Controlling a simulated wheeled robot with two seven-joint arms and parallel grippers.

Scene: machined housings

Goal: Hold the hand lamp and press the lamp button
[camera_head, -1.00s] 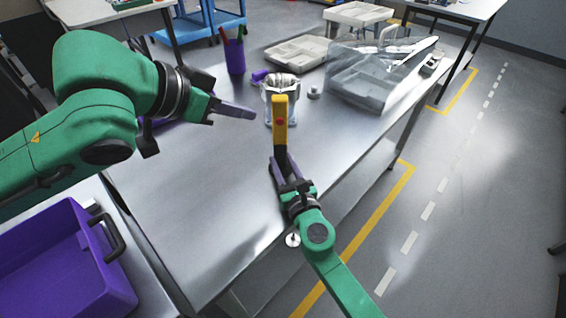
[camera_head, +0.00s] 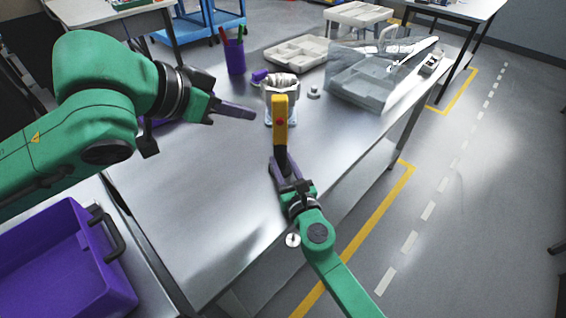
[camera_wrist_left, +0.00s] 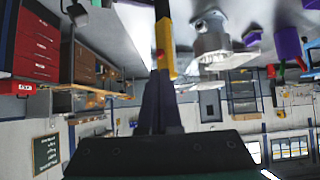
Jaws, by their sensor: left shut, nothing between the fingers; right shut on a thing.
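The hand lamp (camera_head: 280,110) is yellow with a red button (camera_head: 280,122) on the side facing the head camera. My right gripper (camera_head: 282,162) is shut on the lamp's dark lower end and holds it upright above the table. My left gripper (camera_head: 252,115) is shut and empty, to the left of the lamp, its tips pointing at it across a small gap. In the left wrist view the yellow lamp (camera_wrist_left: 165,45) shows partly behind the closed left fingers (camera_wrist_left: 158,75).
A machined housing (camera_head: 270,88) stands behind the lamp. A clear bin (camera_head: 355,95), grey tray (camera_head: 297,64) and purple pen cup (camera_head: 236,60) are farther back on the metal table (camera_head: 190,200). A purple crate (camera_head: 110,270) is at lower left. The table's front area is clear.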

